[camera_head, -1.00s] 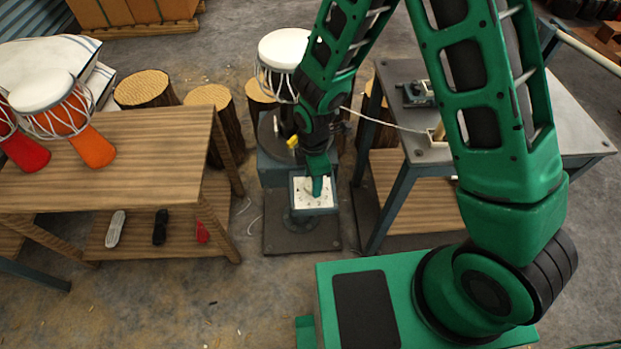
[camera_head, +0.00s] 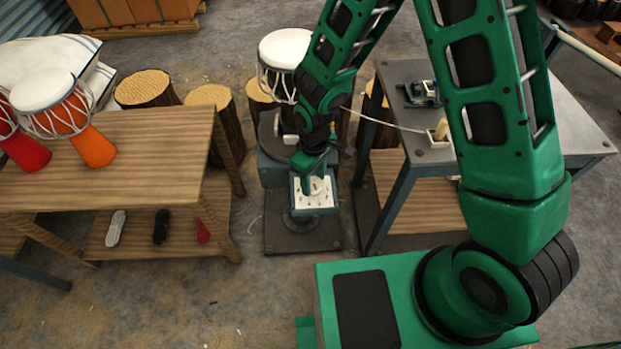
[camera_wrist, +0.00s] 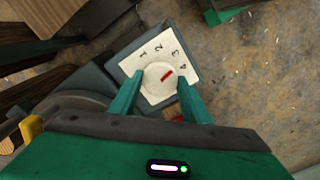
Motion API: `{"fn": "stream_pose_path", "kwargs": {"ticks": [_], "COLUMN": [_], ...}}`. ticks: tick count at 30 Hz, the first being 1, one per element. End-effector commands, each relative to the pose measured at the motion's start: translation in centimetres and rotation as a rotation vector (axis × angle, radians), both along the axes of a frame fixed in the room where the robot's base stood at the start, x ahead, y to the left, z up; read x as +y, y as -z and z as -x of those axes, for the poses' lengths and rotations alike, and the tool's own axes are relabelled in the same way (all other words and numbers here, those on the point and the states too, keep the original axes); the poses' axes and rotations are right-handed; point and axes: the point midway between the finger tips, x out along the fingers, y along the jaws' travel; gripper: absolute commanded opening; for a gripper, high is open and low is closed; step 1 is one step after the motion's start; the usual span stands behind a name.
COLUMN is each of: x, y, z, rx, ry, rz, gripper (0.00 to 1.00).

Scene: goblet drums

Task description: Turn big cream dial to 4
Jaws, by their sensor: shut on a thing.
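A wooden table (camera_head: 150,150) with drums stands at left. A grey metal-topped table (camera_head: 400,125) stands close at right, with a thin white cord running from it. A white-topped drum (camera_head: 285,50) is behind the stand.

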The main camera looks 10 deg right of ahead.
Motion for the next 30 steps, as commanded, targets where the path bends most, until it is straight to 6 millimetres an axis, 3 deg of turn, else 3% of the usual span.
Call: {"fn": "stream_pose_path", "kwargs": {"ticks": [15,30], "x": [-0.08,-0.12], "y": [-0.13,-0.11], "z": [-0.52,-0.44], "rx": [-0.009,-0.009], "ry": [0.435,0.588], "rz": [-0.002,-0.001], "gripper": [0.21,0.21]}}
